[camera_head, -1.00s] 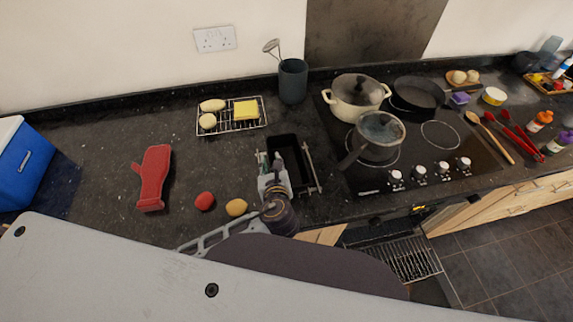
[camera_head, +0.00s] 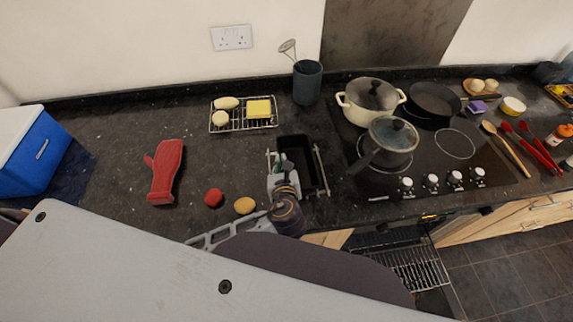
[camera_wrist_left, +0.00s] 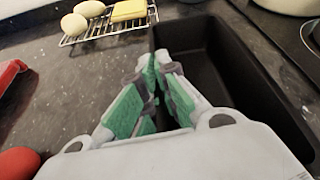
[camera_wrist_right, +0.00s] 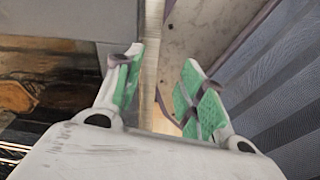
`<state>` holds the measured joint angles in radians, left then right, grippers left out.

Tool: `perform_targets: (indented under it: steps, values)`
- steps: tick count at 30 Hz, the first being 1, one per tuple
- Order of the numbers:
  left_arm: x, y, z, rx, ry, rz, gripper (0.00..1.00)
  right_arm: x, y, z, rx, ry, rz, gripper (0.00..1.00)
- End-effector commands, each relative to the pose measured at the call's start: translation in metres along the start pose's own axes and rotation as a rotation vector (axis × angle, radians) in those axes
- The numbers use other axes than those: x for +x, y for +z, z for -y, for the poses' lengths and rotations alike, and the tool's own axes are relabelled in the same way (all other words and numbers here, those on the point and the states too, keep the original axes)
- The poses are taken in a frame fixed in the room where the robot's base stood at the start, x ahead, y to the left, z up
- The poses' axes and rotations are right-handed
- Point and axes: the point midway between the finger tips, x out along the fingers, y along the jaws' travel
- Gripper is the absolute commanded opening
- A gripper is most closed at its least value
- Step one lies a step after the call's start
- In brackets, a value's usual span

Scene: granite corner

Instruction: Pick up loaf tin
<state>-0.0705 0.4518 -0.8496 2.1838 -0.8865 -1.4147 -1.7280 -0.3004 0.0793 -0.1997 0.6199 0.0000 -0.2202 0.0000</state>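The loaf tin (camera_head: 308,158) is a black, deep rectangular tin on the dark counter, left of the hob. It also fills the right of the left wrist view (camera_wrist_left: 225,65). My left gripper (camera_head: 281,161) is at its left side. In the left wrist view, the green-padded fingertips (camera_wrist_left: 160,65) are nearly together at the tin's left wall, one on each side of it. The contact itself is partly hidden by the fingers. My right gripper (camera_wrist_right: 160,75) is open and empty in the right wrist view, away from the tin; it is hidden in the head view.
A wire rack (camera_head: 235,125) with pale buns and a yellow block stands behind left. A utensil pot (camera_head: 307,83), cream pot (camera_head: 368,103) and lidded pan (camera_head: 388,148) stand behind and right. A red fruit (camera_head: 213,198), yellow fruit (camera_head: 245,205) and red mitt (camera_head: 166,172) lie left.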

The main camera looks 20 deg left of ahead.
Motion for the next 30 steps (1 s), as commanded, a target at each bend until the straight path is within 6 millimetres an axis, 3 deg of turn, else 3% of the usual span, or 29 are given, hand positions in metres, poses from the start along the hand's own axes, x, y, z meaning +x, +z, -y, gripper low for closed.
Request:
perform_targets:
  steps: [8, 21, 30]
  values:
    - [-0.009, 0.024, 0.004, -0.005, -0.002, 0.004, 0.00, -0.001, -0.001, 0.002, 0.001, -0.002, -0.001, 0.40]
    - [-0.032, 0.079, 0.012, -0.005, -0.001, 0.003, 0.00, -0.003, -0.001, 0.001, 0.000, -0.001, -0.001, 0.40]
    - [-0.037, 0.091, 0.013, -0.002, -0.001, 0.003, 0.00, -0.004, -0.001, -0.002, -0.001, 0.002, 0.000, 0.40]
